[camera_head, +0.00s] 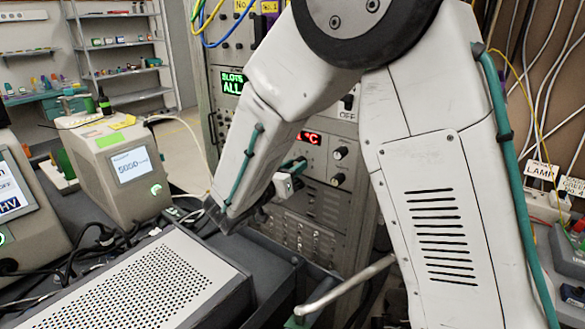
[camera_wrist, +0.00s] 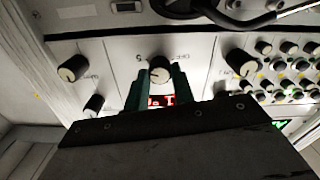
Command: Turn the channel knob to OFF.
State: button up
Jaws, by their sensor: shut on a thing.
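A black knob with a pale face (camera_wrist: 160,70) sits on a light panel in the wrist view. Small dark lettering, too blurred to read surely, is on the panel to both sides of it. My gripper (camera_wrist: 157,80) is shut on this knob, with one green finger on each side of it. In the head view my gripper (camera_head: 293,167) reaches the front of the instrument rack, its green fingertips just below a red display. The knob between the fingers is hidden there by my gripper and arm.
Other black knobs stand close by on the panel, at left (camera_wrist: 72,68) and right (camera_wrist: 240,63) in the wrist view. The rack (camera_head: 325,195) fills the middle of the head view. A perforated grey box (camera_head: 165,285) lies in front.

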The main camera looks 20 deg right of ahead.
jog(key=shift+s+f+m, duration=0.1)
jog(key=shift+m, duration=6.95)
jog(key=shift+s+f+m, duration=0.1)
jog(key=shift+m, duration=6.95)
jog(key=o, duration=1)
jog(key=shift+w+r, duration=0.1)
